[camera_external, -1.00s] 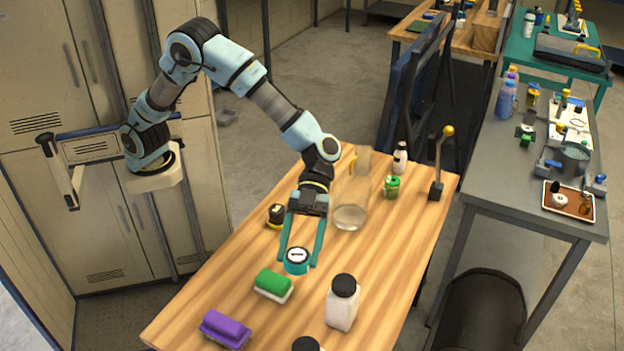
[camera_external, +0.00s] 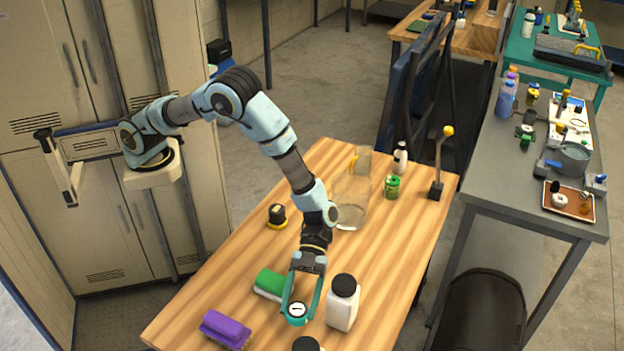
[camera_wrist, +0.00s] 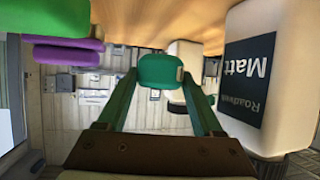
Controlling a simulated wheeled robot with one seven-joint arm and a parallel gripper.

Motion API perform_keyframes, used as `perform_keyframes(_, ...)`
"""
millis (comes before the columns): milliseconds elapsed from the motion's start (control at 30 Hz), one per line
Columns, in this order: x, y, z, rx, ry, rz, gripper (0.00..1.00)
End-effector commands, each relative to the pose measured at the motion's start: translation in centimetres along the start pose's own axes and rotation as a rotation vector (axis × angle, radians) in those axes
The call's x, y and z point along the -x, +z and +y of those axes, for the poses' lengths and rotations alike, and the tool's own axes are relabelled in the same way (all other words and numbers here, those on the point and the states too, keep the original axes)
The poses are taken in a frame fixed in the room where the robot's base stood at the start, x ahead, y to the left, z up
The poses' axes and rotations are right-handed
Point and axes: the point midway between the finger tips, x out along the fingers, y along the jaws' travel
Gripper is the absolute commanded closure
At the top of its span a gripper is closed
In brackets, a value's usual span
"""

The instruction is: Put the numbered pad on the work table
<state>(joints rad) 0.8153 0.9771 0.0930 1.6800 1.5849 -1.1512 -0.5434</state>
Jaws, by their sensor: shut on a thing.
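The numbered pad is a small round teal piece with a white top bearing a dark mark (camera_external: 297,310). My gripper (camera_external: 298,308) is shut on it, with one teal finger on each side. In the wrist view the pad (camera_wrist: 161,71) shows from the side between the fingertips. The work table (camera_external: 372,270) is the light wood table under my arm. The pad is over its front part, between the green sponge (camera_external: 270,283) and a white bottle with a black lid (camera_external: 342,305). I cannot tell whether it touches the wood.
The white bottle (camera_wrist: 255,80) stands very close to my gripper's right side. A glass jar (camera_external: 352,190) and a green can (camera_external: 392,187) stand farther back.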

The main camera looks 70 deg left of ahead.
Motion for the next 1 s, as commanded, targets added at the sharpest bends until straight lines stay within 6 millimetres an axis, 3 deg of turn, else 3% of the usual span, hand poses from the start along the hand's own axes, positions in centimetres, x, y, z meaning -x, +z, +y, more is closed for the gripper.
perform_keyframes(400,-1.9,4.0,0.0,0.000,0.000,0.001,0.85)
perform_keyframes(833,-2.3,4.7,0.0,-0.001,-0.001,0.001,0.85)
perform_keyframes(867,-2.2,4.6,0.0,-0.001,-0.001,0.001,0.29)
perform_keyframes(933,-2.2,4.5,0.0,-0.001,-0.001,0.001,0.21)
perform_keyframes(1000,-2.2,4.5,0.0,-0.001,-0.001,0.001,0.20)
